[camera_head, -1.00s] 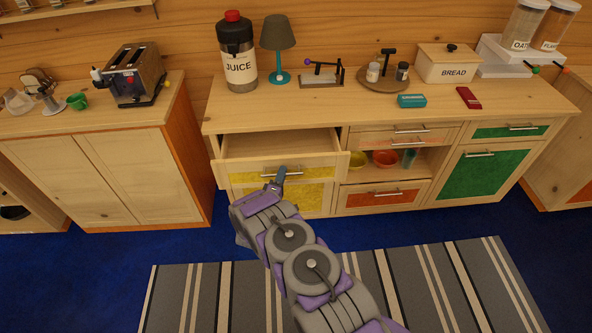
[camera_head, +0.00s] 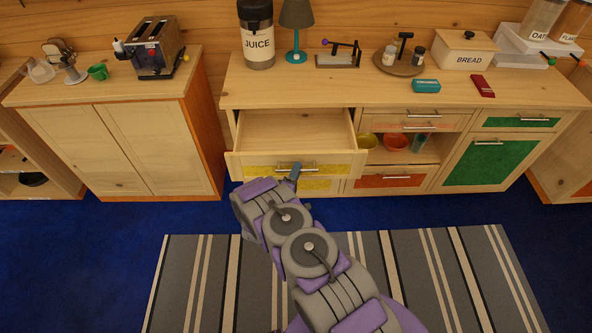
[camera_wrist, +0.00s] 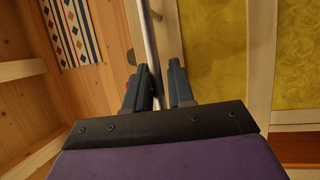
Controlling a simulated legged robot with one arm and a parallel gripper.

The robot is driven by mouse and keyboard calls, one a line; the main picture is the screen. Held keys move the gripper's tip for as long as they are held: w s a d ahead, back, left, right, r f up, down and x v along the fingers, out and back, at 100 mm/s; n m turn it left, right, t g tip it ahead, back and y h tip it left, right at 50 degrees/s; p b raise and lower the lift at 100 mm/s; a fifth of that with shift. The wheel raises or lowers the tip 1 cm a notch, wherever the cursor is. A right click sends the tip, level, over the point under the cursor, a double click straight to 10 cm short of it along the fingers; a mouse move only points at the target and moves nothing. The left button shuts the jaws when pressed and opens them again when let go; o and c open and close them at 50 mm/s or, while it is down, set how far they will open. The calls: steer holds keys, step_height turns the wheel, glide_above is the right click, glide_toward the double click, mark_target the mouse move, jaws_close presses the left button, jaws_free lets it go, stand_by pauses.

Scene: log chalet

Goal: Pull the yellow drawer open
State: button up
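The yellow drawer (camera_head: 262,171) is at the left of the long counter in the head view and stands well out from it. Its wooden inside shows from above and looks empty there. A metal bar handle (camera_head: 308,166) runs across its yellow front. My gripper (camera_head: 295,171) is at this handle, in front of the drawer. In the wrist view, the handle bar (camera_wrist: 151,45) passes between the two fingers of my gripper (camera_wrist: 157,82), which are closed around it. The yellow front (camera_wrist: 221,55) shows to the right of the bar.
A yellow-panelled door (camera_head: 322,185) is below the drawer. Open shelf bowls (camera_head: 396,142) and an orange drawer (camera_head: 385,181) are to its right. A separate cabinet (camera_head: 120,150) stands at the left. A striped rug (camera_head: 400,270) covers the floor in front.

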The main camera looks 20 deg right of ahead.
steer(key=o, duration=0.3)
steer(key=shift+w+d, duration=0.1)
steer(key=shift+a, duration=0.25)
steer(key=p+v, duration=0.3)
steer(key=v, duration=1.4)
steer(key=shift+f, duration=0.1)
